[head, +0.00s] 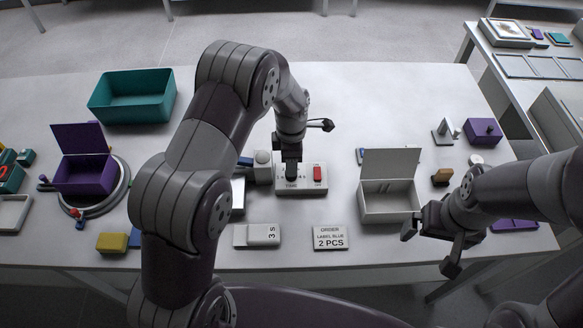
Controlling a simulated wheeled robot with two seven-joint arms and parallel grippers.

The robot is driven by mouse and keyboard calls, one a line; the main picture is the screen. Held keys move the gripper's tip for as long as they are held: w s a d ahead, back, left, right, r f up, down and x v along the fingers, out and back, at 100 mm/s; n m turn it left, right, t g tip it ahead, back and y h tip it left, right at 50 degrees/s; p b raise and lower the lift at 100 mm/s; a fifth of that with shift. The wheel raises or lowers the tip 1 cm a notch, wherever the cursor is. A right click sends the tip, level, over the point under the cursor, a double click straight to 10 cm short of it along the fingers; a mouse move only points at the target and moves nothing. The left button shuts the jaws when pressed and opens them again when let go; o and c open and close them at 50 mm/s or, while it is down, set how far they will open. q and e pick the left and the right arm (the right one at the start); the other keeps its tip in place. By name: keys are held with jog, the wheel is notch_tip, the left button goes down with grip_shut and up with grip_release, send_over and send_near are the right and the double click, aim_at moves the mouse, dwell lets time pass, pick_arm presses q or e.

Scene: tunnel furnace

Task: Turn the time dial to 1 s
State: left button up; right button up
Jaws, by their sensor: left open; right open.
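The time dial (291,182) is a dark knob on a small light control box (302,187), which also has a red switch (317,173). The word TIME shows on the box beneath the dial. My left gripper (291,163) points straight down right over the dial, its dark fingers at or around it. It hides most of the dial and its scale, so I cannot read the setting or tell whether the fingers touch it. The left gripper is open.
A light block marked 3 S (257,235) and an order card reading LABEL BLUE 2 PCS (330,238) lie near the front edge. The open light box (388,202) stands right of the control box. A teal bin (132,98) and purple box (85,174) stand left.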

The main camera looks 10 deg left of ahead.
pick_arm(q)
notch_tip(320, 180, up, 9)
jog(key=b, duration=0.1)
jog(key=shift+r, duration=0.15)
jog(key=shift+d, duration=0.1)
